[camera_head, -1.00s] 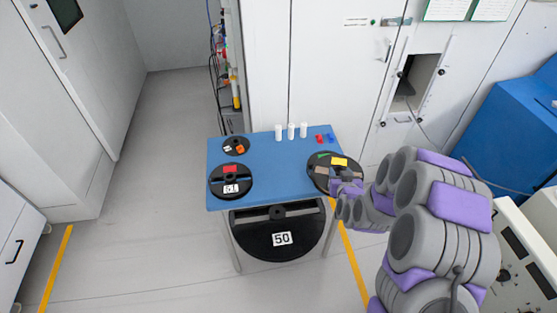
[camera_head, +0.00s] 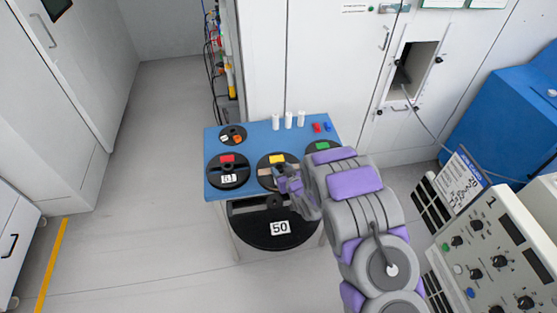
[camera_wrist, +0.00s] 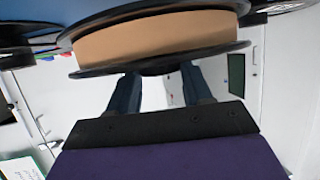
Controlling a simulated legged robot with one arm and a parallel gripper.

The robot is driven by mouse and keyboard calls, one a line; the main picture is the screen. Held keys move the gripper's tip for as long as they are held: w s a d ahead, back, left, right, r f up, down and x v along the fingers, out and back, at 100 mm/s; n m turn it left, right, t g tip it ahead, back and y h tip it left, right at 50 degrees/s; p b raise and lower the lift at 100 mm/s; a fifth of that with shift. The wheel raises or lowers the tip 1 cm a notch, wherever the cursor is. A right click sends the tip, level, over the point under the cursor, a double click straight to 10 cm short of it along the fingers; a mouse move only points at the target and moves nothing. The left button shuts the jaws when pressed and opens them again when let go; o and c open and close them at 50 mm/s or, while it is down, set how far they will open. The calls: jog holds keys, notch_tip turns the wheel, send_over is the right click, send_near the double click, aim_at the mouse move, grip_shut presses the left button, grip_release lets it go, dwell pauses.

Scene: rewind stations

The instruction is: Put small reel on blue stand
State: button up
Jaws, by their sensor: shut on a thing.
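A black reel with a yellow label (camera_head: 277,158) is at the front middle of the blue-topped stand (camera_head: 245,142) in the head view. My gripper (camera_head: 285,182) is shut on its near side. In the wrist view the held reel (camera_wrist: 160,38) shows a tan winding between two black flanges, with the gripper fingers (camera_wrist: 160,78) below it. I cannot tell whether the reel touches the blue top or hangs just above it.
On the blue top are a red-labelled reel marked 51 (camera_head: 228,172), a smaller black disc (camera_head: 233,133), a green-marked black disc (camera_head: 318,150) partly behind my arm, and white cylinders (camera_head: 288,120). A large reel marked 50 (camera_head: 275,236) is below. Control panel (camera_head: 500,240) at right.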

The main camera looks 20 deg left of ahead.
aim_at(280, 160)
jog(key=w+a, duration=0.1)
jog(key=w, duration=0.1)
jog(key=w+a, duration=0.1)
jog(key=w, duration=0.1)
jog(key=w+a+b, duration=0.1)
jog(key=w, duration=0.2)
jog(key=shift+w+f, duration=0.1)
jog(key=shift+w+a+f, duration=0.2)
jog(key=shift+w+a, duration=0.1)
jog(key=shift+a, duration=0.1)
jog(key=shift+f+b, duration=0.4)
jog(key=shift+f, duration=1.3)
jog(key=shift+d, duration=0.1)
jog(key=shift+r, duration=0.1)
jog(key=o, duration=1.4)
jog(key=shift+f, duration=0.2)
jog(key=shift+c, duration=0.2)
jog(key=shift+r, duration=0.1)
jog(key=p+v, duration=0.1)
jog(key=v, duration=1.1)
jog(key=shift+p, duration=0.3)
